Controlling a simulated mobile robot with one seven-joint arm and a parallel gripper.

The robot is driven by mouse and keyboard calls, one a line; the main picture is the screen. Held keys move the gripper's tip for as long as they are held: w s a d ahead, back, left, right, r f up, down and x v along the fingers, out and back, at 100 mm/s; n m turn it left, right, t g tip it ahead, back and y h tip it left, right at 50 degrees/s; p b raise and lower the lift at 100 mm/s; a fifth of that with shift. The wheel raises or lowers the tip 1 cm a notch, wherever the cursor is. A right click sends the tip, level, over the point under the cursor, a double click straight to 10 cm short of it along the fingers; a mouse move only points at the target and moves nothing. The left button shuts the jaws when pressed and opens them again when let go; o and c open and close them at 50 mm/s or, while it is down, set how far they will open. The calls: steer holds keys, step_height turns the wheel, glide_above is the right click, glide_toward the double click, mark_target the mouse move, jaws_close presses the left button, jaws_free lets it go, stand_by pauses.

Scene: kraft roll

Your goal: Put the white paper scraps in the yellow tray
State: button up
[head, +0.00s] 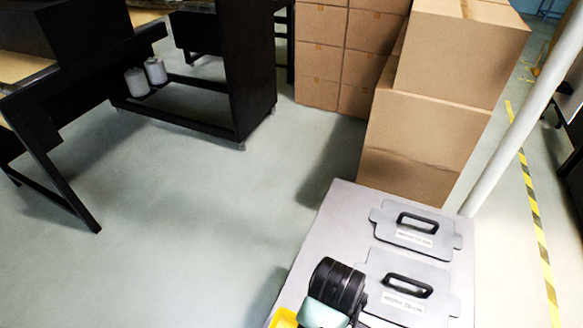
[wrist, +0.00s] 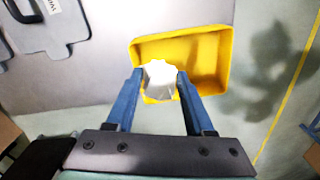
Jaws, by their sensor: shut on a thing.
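In the wrist view, my gripper (wrist: 160,82) is shut on a crumpled white paper scrap (wrist: 160,75), held between its two blue fingers. The scrap is over the near left part of the yellow tray (wrist: 222,40) in the picture; I cannot tell its height above the tray. The visible part of the tray's inside looks empty, and the scrap and fingers hide the rest. In the head view, only a corner of the yellow tray (head: 284,318) shows at the bottom edge, beside my arm. My gripper's fingers are not visible there.
A grey table (head: 325,225) holds two grey plates with black handles, one farther back (head: 414,230) and one nearer (head: 408,287). Stacked cardboard boxes (head: 425,125) stand behind it. A white pole (head: 520,115) rises at the right. Open floor (head: 180,220) lies to the left.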

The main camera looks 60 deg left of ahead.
steer(key=s+f+n, duration=0.1)
steer(key=f, duration=0.2)
steer(key=s+f+n, duration=0.1)
steer(key=s+f, duration=0.1)
steer(key=f, duration=0.1)
steer(key=s+a+f+n, duration=0.1)
steer(key=s+f, duration=0.1)
steer(key=f, duration=0.1)
steer(key=shift+s+b, duration=0.25)
steer(key=shift+b, duration=0.05)
steer(key=shift+f, duration=2)
steer(key=shift+f, duration=0.2)
steer(key=o, duration=1.3)
